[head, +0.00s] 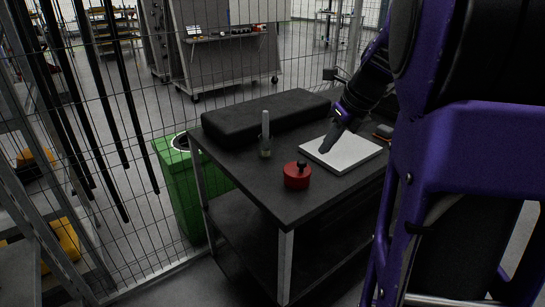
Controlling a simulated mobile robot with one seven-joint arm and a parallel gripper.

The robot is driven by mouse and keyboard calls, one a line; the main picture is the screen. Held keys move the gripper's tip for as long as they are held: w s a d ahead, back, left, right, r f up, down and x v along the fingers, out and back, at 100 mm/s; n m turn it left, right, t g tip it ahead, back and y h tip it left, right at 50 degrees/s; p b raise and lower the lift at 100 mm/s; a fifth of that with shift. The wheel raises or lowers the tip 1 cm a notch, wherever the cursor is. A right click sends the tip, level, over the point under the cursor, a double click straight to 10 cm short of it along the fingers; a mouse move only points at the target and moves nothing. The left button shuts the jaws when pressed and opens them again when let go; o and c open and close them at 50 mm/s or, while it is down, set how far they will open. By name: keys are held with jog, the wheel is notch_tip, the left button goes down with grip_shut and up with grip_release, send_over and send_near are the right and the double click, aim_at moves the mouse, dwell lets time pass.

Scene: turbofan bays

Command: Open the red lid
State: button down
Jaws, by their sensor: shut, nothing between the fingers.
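A round red lid (296,181) with a small black knob on top sits on the black table, near its front corner. Whether anything lies under the lid cannot be seen. My gripper (324,150) is shut and empty. In the picture it is up and to the right of the red lid, apart from it, pointing down over the white panel. My purple arm covers the right side of the view.
Wire fencing runs behind. The table's front left is bare.

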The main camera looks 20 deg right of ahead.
aim_at(305, 174)
jog(key=b+x, duration=0.2)
jog(key=x, duration=0.8)
jog(key=shift+w, duration=0.25)
